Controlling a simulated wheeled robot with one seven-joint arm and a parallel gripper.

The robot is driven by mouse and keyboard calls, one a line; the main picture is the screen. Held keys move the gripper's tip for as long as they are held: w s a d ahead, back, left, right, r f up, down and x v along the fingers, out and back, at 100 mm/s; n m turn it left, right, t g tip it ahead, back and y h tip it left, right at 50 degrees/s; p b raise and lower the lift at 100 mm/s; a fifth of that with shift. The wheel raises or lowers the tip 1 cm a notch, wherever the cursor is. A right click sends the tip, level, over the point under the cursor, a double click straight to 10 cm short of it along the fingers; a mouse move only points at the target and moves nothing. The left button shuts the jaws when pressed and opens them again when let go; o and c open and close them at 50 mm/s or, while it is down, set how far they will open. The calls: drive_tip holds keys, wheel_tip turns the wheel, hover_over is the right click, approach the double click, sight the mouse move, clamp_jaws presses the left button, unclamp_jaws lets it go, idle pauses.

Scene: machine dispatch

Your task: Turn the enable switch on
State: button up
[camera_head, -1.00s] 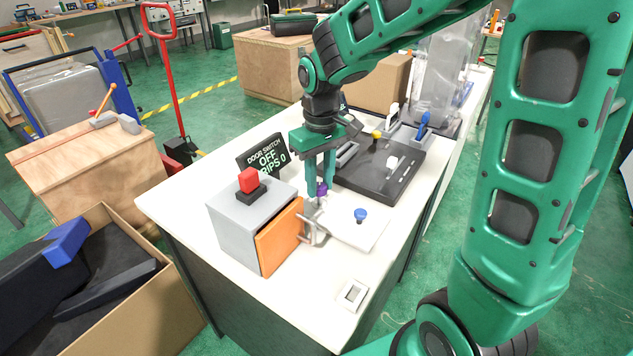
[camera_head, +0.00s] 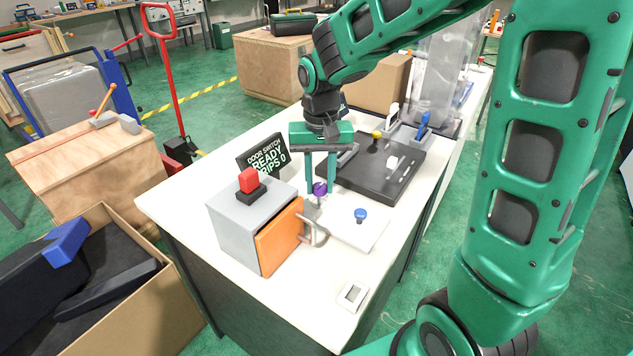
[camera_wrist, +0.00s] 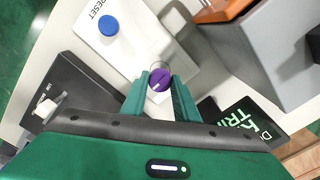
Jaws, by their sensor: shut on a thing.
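The purple knob (camera_head: 320,188) stands on a short post at the left end of a white plate, next to the orange door of the grey box. I take it to be the enable switch; no label on it is readable. My gripper (camera_head: 320,187) points down over it, with its two green fingers on either side of the knob, shut on it. The wrist view shows the purple knob (camera_wrist: 160,79) between the fingertips (camera_wrist: 160,85). The black sign (camera_head: 266,157) behind the box reads "DOOR SWITCH READY TRIPS 0".
A blue button (camera_head: 360,215) sits on the white plate, marked RESET in the wrist view. The grey box (camera_head: 240,222) carries a red button (camera_head: 249,180). A black panel (camera_head: 375,175) with small handles lies behind. A white rocker switch (camera_head: 352,295) is at the front.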

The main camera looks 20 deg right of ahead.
sight(320, 186)
drive_tip(key=shift+s, duration=0.1)
drive_tip(key=o, duration=1.1)
drive_tip(key=shift+c, duration=0.2)
drive_tip(key=shift+r, duration=0.1)
wheel_tip(320, 186, up, 10)
drive_tip(key=shift+r, duration=0.25)
drive_tip(key=s+d+f+m, duration=0.1)
drive_tip(key=s+d+f, duration=0.2)
drive_tip(key=s+d, duration=0.5)
drive_tip(key=s+d+f+m, duration=0.1)
drive_tip(key=s+d+f, duration=0.3)
drive_tip(key=s+d, duration=0.5)
drive_tip(key=s, duration=0.7)
drive_tip(key=shift+d+m, duration=0.15)
drive_tip(key=shift+m, duration=0.25)
